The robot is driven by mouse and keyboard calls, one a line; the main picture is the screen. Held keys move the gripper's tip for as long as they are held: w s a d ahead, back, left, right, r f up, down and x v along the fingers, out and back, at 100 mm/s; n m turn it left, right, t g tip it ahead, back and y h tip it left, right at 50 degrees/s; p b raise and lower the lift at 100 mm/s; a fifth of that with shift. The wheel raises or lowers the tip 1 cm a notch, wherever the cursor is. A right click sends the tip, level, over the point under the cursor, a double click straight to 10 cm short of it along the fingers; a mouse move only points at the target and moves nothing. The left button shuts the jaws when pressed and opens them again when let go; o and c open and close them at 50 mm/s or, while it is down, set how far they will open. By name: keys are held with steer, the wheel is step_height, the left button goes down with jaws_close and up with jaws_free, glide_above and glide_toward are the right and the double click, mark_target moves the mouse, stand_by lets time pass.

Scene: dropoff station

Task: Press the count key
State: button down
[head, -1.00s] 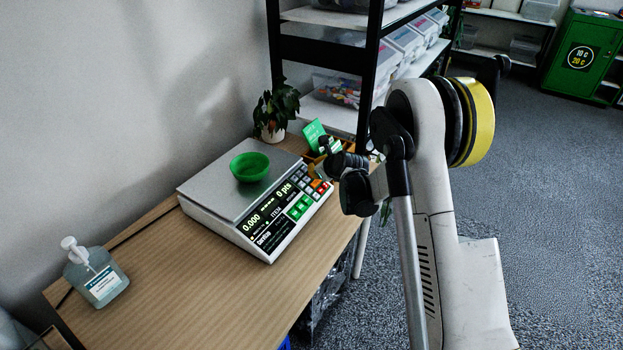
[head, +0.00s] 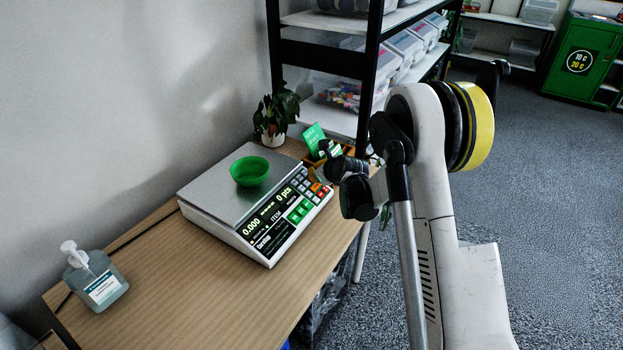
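A counting scale (head: 222,237) with a grey metal pan stands on the wooden table. A green bowl (head: 250,170) sits upright on the pan. The front panel has a dark display (head: 268,217) showing 0.000 and 0 pts. At its right end is a keypad (head: 307,198) with green, pale, orange and red keys. The key labels are too small to read, so I cannot tell which is the count key.
A sanitizer bottle (head: 96,279) stands at the table's left. A potted plant (head: 276,112), a green card (head: 313,138) and a small wooden box are behind the scale. A black shelf rack (head: 325,50) stands behind. The table front (head: 200,300) is clear.

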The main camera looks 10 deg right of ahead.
steer(key=shift+f, duration=0.1)
stand_by(0.3)
steer(key=shift+w+a+f+b, duration=0.15)
steer(key=shift+f+b, duration=0.15)
steer(key=shift+b, duration=0.1)
steer(key=shift+w+a+f+b, duration=0.1)
steer(key=shift+f+b, duration=0.25)
steer(key=shift+b, duration=0.05)
stand_by(0.5)
stand_by(0.3)
steer(key=shift+s+d+r+p, duration=0.15)
steer(key=shift+r+p, duration=0.05)
steer(key=shift+r, duration=0.2)
steer(key=shift+s+d+r+p, duration=0.1)
steer(key=shift+r+p, duration=0.1)
steer(key=shift+r, duration=0.15)
steer(key=shift+s+d+r+p, duration=0.25)
steer(key=shift+r+p, duration=0.2)
steer(key=shift+r, duration=0.3)
steer(key=shift+s+d+r+p, duration=0.25)
steer(key=shift+r+p, duration=0.15)
steer(key=shift+r, duration=0.4)
steer(key=shift+s+d+r+p, duration=0.25)
steer(key=shift+r+p, duration=0.2)
steer(key=shift+r, duration=0.3)
